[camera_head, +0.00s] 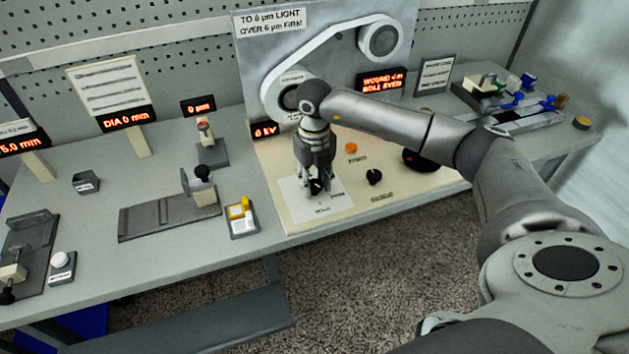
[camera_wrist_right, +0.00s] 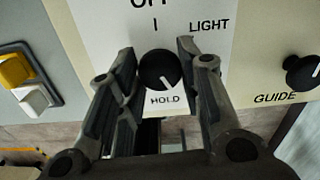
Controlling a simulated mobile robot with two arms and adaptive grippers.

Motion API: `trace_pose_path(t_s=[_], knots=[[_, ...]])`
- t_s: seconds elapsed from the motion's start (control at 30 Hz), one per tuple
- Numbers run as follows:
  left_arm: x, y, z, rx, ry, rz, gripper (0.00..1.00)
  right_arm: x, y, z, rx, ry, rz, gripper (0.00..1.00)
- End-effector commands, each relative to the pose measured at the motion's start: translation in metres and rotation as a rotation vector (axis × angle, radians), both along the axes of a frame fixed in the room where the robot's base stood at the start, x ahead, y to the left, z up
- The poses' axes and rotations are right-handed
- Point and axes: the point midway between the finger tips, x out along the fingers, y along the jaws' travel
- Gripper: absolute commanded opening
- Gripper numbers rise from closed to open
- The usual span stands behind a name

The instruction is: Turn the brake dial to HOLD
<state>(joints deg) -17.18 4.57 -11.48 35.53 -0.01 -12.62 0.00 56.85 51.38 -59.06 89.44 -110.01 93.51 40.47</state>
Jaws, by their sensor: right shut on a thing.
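The brake dial (camera_wrist_right: 159,70) is a round black knob with a white pointer mark, on a white label plate (camera_wrist_right: 105,20). The pointer mark is at the knob's lower right, pointing down and slightly right, near the word HOLD printed below. OFF and LIGHT are printed above and to the upper right. My right gripper (camera_head: 318,188) points down over the panel, and its fingers (camera_wrist_right: 158,62) are shut on the dial, one on each side. In the head view the fingers mostly hide the dial. My left gripper is not in view.
A black GUIDE knob (camera_head: 374,177) and an orange button (camera_head: 351,148) sit right of the gripper on the cream panel (camera_head: 290,222). A yellow and white switch box (camera_head: 242,216) stands to the left. The winding board (camera_head: 345,25) rises behind.

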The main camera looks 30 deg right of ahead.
Motion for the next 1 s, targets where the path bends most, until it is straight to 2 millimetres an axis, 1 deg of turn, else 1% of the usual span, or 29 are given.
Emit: trace_pose_path(t_s=[0.2,0.5,0.7,1.0], knots=[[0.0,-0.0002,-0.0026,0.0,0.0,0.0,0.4,0.0007,0.0,0.0006,0.001,-0.002,-0.194,0.1],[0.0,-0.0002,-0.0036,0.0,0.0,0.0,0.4,0.0009,-0.0001,0.001,0.0,-0.003,-0.391,0.1],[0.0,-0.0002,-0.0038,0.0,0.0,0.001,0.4,0.001,-0.0003,0.0012,0.0,-0.003,-0.463,0.1],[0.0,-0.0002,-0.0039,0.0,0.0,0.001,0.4,0.001,-0.0006,0.0014,0.0,-0.004,-0.497,0.1]])
